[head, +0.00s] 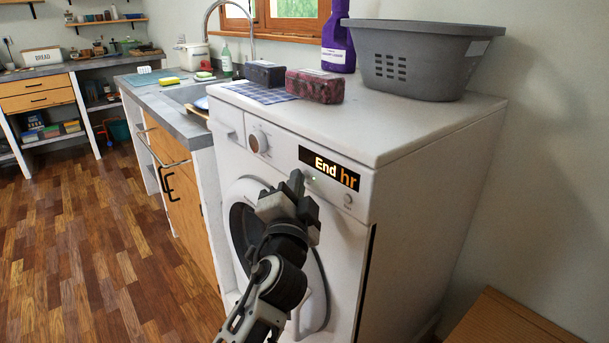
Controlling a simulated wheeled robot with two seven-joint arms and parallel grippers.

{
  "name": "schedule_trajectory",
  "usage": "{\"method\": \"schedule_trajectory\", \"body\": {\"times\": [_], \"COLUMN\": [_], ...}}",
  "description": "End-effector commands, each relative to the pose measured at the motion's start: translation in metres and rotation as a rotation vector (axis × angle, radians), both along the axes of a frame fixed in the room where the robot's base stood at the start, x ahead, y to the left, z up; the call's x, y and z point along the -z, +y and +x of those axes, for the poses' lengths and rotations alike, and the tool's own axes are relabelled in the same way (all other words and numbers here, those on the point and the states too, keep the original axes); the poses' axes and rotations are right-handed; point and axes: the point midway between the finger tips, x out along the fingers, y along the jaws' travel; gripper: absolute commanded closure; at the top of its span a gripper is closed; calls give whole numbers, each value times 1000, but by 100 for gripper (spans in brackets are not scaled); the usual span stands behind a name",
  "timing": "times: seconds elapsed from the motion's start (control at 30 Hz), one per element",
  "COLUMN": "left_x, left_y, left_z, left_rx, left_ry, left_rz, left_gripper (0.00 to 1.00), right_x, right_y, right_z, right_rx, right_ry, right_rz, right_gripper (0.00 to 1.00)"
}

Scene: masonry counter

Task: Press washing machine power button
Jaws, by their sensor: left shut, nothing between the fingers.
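The white washing machine (420,215) stands at the end of the counter, its front panel facing me. Its black display (330,168) is lit and reads "End hr". A small round button (348,199) sits below the display's right end, with a tiny label under it that I cannot read. The round dial (258,142) is left of the display. My left gripper (298,180) is shut and empty, in front of the panel just below the display's left end, left of the button. I cannot tell whether its tips touch the panel. The arm hides part of the round door (243,222). My right gripper is out of view.
On the machine's top are a grey basket (415,60), a purple bottle (338,40), a dark red box (315,86) and a checkered cloth (262,92). A sink counter (160,98) adjoins at left. A wooden piece (515,320) stands low at right. The floor at left is clear.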

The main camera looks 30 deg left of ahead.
Motion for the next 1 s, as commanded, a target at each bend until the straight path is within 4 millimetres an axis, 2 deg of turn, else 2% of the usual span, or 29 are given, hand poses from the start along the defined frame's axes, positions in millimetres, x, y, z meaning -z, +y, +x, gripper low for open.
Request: {"method": "schedule_trajectory", "body": {"times": [0.23, 0.57, 0.87, 1.0], "left_x": [0, 0, 0, 1], "left_y": [-1, 4, 5, 9], "left_z": [1, -10, -12, -22], "left_rx": [0, -1, 0, -1], "left_ry": [0, 1, 0, 2], "left_rz": [0, 1, 1, 0], "left_gripper": [100, 100, 100, 100], "right_x": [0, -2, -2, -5], "right_y": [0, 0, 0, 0], "right_z": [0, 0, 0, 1], "right_rx": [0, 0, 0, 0], "right_ry": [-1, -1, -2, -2], "right_rz": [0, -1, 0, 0], "right_gripper": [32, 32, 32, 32]}}
